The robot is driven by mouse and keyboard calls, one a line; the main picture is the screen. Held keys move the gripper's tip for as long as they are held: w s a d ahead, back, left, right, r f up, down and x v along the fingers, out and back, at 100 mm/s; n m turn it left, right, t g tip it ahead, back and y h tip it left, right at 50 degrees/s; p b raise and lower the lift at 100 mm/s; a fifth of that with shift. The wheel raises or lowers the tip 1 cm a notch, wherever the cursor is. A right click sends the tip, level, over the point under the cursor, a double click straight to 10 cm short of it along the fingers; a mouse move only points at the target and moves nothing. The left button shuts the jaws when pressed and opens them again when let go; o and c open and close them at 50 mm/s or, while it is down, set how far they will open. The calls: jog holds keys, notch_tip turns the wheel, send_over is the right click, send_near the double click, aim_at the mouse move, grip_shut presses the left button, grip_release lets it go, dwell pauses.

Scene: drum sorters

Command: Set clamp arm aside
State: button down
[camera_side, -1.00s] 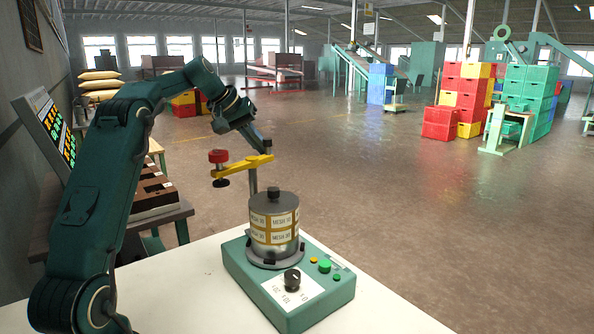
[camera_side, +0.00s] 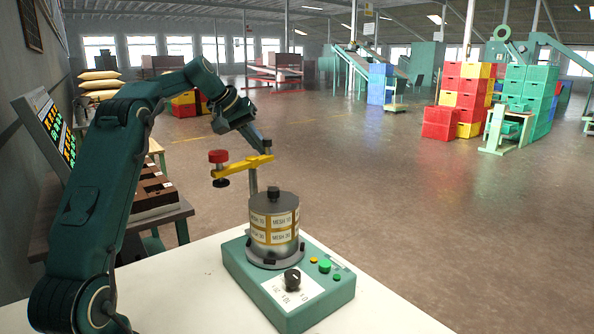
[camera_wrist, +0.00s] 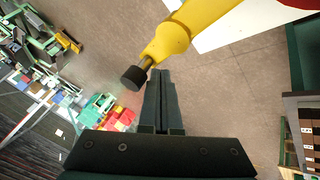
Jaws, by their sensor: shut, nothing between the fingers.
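The yellow clamp arm (camera_side: 243,167) sits on a thin upright post behind the sieve drum (camera_side: 272,228). It points left, so its red knob (camera_side: 218,156) and black pad hang beside the drum, not over it. A dark peg (camera_side: 267,147) stands at its right end. My gripper (camera_side: 262,146) is shut and empty, close beside that peg. In the wrist view, the shut fingers (camera_wrist: 160,75) lie beside the dark peg end (camera_wrist: 134,77) and yellow arm (camera_wrist: 180,35). Whether they touch is unclear.
The drum stands on a green base (camera_side: 295,305) with a dial (camera_side: 292,279) and buttons, on a white table (camera_side: 190,290). A side bench (camera_side: 165,215) with dark boxes and a lit panel (camera_side: 50,125) is at left. The space right of the drum is clear.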

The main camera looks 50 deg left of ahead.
dwell(0.8)
jog(key=shift+v, duration=2.6)
